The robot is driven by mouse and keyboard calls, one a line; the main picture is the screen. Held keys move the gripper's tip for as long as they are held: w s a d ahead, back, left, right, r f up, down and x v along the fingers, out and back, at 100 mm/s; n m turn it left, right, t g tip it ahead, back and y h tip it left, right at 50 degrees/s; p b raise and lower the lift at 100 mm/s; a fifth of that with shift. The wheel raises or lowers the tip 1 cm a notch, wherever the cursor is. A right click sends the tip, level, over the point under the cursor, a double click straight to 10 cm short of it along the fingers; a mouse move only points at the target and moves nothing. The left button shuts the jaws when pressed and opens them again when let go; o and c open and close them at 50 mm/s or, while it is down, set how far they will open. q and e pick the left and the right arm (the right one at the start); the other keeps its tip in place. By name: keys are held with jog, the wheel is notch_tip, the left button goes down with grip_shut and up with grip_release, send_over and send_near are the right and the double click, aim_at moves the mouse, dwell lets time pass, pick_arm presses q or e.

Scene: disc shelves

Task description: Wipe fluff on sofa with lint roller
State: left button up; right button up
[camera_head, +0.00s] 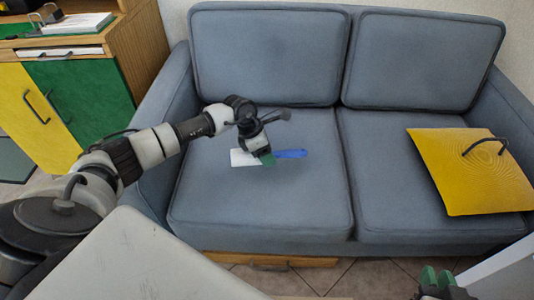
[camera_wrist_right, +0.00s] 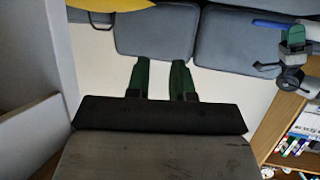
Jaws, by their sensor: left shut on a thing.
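The lint roller has a white roller end (camera_head: 241,157) and a blue handle (camera_head: 291,154). My left gripper (camera_head: 266,160) is shut on it near the middle, over the left seat cushion of the grey-blue sofa (camera_head: 260,204). I cannot tell whether the roller touches the cushion. No fluff can be made out on the sofa. My right gripper (camera_head: 436,281) is at the lower right, in front of the sofa. In the right wrist view its green fingers (camera_wrist_right: 160,68) are apart with nothing between them.
A yellow panel with a dark handle (camera_head: 460,180) lies on the right seat cushion. A wooden cabinet with yellow and green doors (camera_head: 85,90) stands left of the sofa, with papers on top. A wooden drawer front (camera_head: 271,261) shows under the sofa. The middle of the seat is clear.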

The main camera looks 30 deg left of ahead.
pick_arm(q)
jog(key=shift+r+p, duration=0.35)
jog(key=shift+r, duration=0.3)
pick_arm(e)
jog(key=shift+s+d+f+g+h, duration=0.2)
jog(key=shift+s+d+f+g, duration=0.15)
jog(key=shift+s+f+g, duration=0.2)
jog(key=shift+s+d+f+g+h, duration=0.2)
jog(key=shift+s+d+f+g, duration=0.1)
jog(key=shift+s+f+g, duration=0.3)
jog(key=shift+w+r, duration=0.1)
jog(key=shift+w, duration=0.05)
